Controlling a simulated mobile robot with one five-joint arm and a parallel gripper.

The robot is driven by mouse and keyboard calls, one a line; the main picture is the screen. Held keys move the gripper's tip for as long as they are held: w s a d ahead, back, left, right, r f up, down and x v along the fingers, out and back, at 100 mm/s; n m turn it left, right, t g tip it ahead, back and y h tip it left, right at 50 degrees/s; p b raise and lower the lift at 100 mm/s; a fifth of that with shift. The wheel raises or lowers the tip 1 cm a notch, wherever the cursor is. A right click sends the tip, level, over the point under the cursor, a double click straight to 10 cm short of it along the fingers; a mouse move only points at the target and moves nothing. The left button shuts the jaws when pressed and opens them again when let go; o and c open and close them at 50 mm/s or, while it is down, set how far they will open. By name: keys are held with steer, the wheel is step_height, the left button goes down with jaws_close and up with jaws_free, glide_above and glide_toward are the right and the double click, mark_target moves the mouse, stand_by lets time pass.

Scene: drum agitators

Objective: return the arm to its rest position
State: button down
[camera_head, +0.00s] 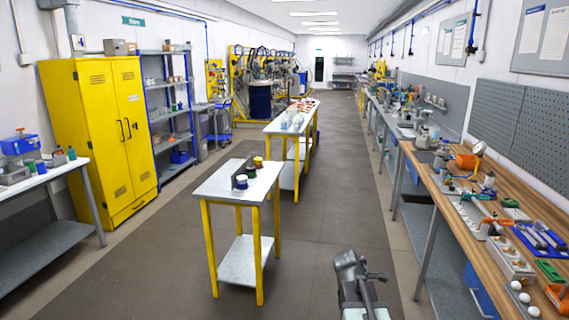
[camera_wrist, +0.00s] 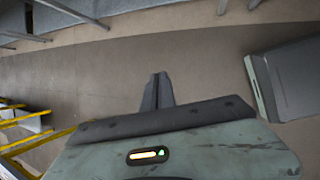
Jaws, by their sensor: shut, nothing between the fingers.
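My arm shows at the bottom of the head view, folded up over the floor right of the yellow-legged table. In the wrist view my gripper (camera_wrist: 158,90) points away over bare floor. Its two dark fingers lie together with nothing between them. In the head view the fingertips cannot be made out clearly.
A yellow-legged table (camera_head: 225,190) with small pots stands left of my arm. A long wooden workbench (camera_head: 435,205) with many tools runs along the right. A yellow cabinet (camera_head: 88,150) stands at the left wall. The aisle floor (camera_head: 335,190) ahead is clear.

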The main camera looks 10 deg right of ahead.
steer(key=s+a+f+m+g+y, duration=0.1)
steer(key=s+a+m, duration=0.3)
steer(key=a+m, duration=0.4)
steer(key=s+a+f+m+g+y, duration=0.1)
steer(key=s+a+m+y, duration=0.3)
steer(key=a+m, duration=0.4)
steer(key=a+f, duration=0.1)
steer(key=a, duration=0.4)
steer(key=shift+s, duration=0.15)
